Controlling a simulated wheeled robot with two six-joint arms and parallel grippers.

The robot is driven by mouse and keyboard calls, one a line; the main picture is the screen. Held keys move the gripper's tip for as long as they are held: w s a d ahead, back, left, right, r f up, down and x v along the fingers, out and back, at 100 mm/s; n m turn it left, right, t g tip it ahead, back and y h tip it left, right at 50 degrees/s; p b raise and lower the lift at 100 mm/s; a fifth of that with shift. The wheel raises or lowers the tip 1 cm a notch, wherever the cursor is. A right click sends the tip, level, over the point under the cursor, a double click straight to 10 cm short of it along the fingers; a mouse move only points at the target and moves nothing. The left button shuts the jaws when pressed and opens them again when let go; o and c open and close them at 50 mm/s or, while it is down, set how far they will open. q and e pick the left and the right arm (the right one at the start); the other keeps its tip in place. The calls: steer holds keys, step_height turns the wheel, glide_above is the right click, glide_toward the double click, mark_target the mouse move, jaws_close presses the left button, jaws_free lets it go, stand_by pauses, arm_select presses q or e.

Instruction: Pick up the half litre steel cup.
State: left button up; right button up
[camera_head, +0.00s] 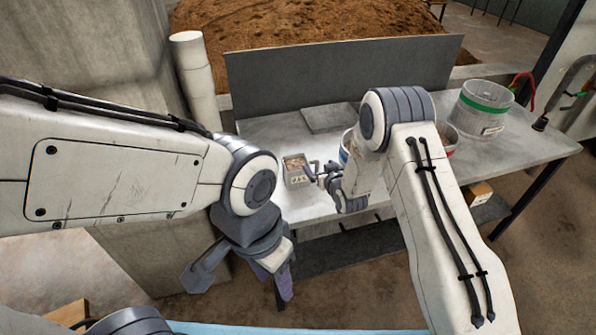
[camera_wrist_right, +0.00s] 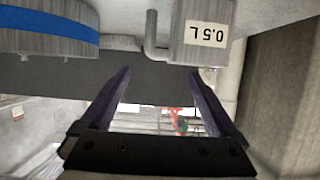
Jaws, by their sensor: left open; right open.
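The half litre steel cup (camera_head: 297,178) stands on the grey table, left of my right gripper in the head view, with pale brown contents. In the right wrist view the cup (camera_wrist_right: 190,52) is at the top, upside down, with a "0,5 L" label and a bent handle (camera_wrist_right: 151,35) on its left. My right gripper (camera_head: 320,176) is open and empty beside the cup's handle side. Its two dark fingers (camera_wrist_right: 160,75) point toward the cup; contact is not visible. My left gripper (camera_head: 243,280) is open and empty, hanging in front of the table.
A blue-banded container (camera_head: 344,157) is partly hidden behind my right arm; its band (camera_wrist_right: 50,27) shows in the wrist view. A flat grey slab (camera_head: 328,118) lies behind the cup. A grey back panel (camera_head: 300,75) rises behind the table.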

mark_target(316, 160)
steer(key=shift+p+x, duration=1)
steer(key=shift+x, duration=1.8)
steer(key=shift+d, duration=0.15)
jaws_close()
steer(key=shift+w+r, duration=0.1)
